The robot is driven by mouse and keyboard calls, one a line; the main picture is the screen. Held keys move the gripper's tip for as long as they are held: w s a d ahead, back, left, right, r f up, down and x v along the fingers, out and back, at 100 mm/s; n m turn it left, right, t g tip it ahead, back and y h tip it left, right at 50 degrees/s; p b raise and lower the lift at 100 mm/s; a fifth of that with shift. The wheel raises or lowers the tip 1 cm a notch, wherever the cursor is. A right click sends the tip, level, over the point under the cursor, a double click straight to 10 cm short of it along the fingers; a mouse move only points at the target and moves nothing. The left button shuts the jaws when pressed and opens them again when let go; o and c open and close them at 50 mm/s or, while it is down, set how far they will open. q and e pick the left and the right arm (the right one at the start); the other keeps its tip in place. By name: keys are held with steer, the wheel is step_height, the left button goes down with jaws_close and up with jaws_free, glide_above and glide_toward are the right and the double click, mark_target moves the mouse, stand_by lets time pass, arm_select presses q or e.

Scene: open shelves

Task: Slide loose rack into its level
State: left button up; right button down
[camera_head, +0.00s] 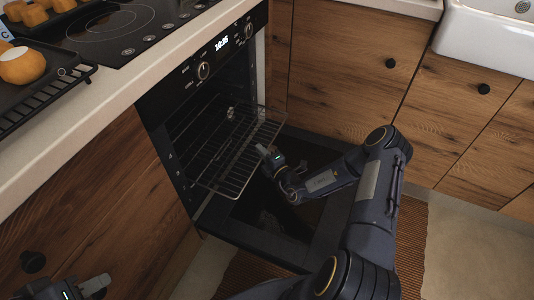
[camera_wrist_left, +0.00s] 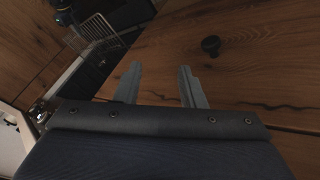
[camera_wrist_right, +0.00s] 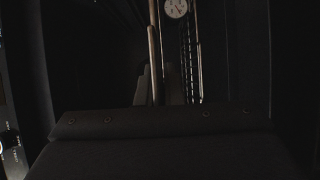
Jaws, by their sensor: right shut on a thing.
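The wire rack (camera_head: 226,176) sits partly inside the open oven (camera_head: 190,120), and its front part sticks out over the lowered oven door (camera_head: 270,210). My right gripper (camera_head: 266,154) is shut on the rack at its outer right edge. In the dark right wrist view, rack bars (camera_wrist_right: 153,45) run past the fingers; the exact contact is hard to see. Whether the rack's sides rest in the oven's side rails is not clear. My left gripper (camera_head: 85,288) is low at the left by the cabinet; its fingers are apart and empty in the left wrist view (camera_wrist_left: 160,88).
A round dial (camera_wrist_right: 176,8) shows inside the oven. The counter (camera_head: 90,110) with a cooktop (camera_head: 120,22) and a tray of food (camera_head: 30,85) is above left. Wooden cabinets (camera_head: 340,60) stand close to the right. A striped rug (camera_head: 412,235) lies on the floor.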

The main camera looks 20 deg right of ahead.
mark_target(205, 131)
steer(key=shift+w+a+r+b, duration=0.1)
steer(key=shift+w+a+b, duration=0.1)
steer(key=shift+w+a, duration=1.25)
steer(key=shift+w+a+b, duration=0.15)
steer(key=shift+w+a, duration=0.95)
steer(key=shift+w, duration=0.5)
steer(key=shift+w+a+b, duration=0.25)
steer(key=shift+w+a, duration=0.7)
steer(key=shift+w, duration=0.2)
steer(key=shift+w+a+b, duration=0.25)
steer(key=shift+w+a, duration=0.7)
steer(key=shift+w, duration=0.15)
steer(key=shift+a, duration=0.1)
steer(key=shift+w+a+b, duration=0.7)
steer(key=shift+w+a, duration=0.85)
steer(key=shift+w, duration=0.3)
steer(key=shift+w+a+b, duration=0.45)
steer(key=shift+w+a, duration=0.35)
steer(key=shift+w, duration=0.2)
steer(key=shift+w+a+b, duration=0.45)
steer(key=shift+w+a, duration=0.35)
steer(key=shift+w, duration=0.15)
